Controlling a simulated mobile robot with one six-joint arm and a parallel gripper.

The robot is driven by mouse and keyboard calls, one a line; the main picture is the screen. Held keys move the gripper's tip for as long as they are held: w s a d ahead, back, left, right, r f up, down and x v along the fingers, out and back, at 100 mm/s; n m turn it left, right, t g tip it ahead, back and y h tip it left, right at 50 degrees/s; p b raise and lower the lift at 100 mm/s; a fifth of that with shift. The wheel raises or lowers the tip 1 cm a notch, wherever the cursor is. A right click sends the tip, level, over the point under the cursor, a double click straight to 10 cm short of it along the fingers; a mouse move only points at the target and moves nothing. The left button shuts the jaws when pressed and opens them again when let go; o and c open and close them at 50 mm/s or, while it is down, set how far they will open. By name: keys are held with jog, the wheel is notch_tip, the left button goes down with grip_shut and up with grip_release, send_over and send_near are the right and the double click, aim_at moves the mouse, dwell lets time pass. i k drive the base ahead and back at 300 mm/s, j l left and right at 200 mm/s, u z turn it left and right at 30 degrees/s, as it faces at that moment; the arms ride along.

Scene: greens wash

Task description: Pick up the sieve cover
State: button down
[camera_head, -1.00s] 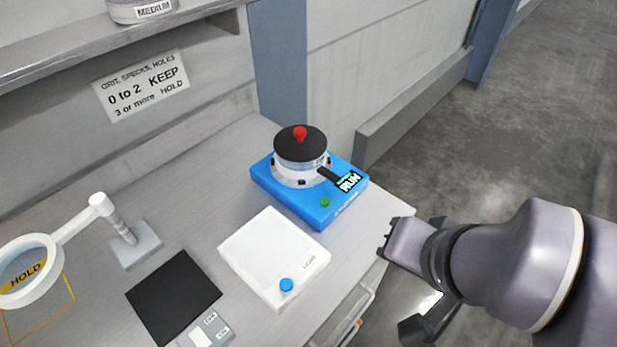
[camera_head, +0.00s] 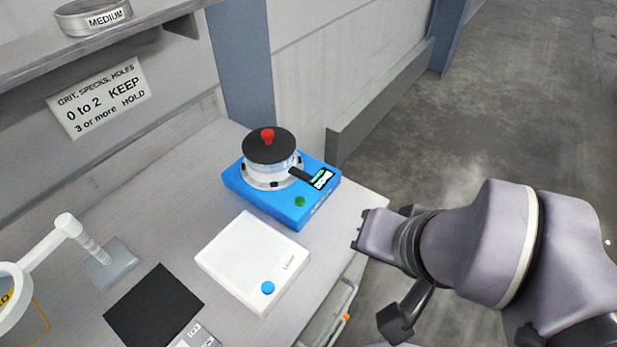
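The sieve cover (camera_head: 283,149) is a black disc with a red knob (camera_head: 267,136) on top. It sits on a pale, clear-walled sieve (camera_head: 262,174) that stands on a blue shaker base (camera_head: 279,208) at the back of the bench. My gripper (camera_head: 372,277) is at the bench's right edge, to the right of and nearer than the shaker, and touches nothing that I can see. One finger shows by the bench edge and another dark part lower down, with a gap between them. The gripper's full opening is partly hidden by my arm.
A white box with a blue button (camera_head: 250,250) stands in front of the shaker. A black mat (camera_head: 153,307) and a magnifier lamp (camera_head: 68,226) are at the left. A shelf (camera_head: 90,47) holds a sieve ring marked MEDIUM (camera_head: 93,17). Floor at the right is clear.

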aim_at(265, 145)
jog(key=i+l+u, duration=0.15)
jog(key=u, duration=0.3)
jog(key=i+l+u, duration=0.15)
jog(key=l+u, duration=0.4)
jog(key=u, duration=0.3)
jog(key=i+l+u, duration=0.1)
jog(key=l+u, duration=0.2)
jog(key=u, duration=0.15)
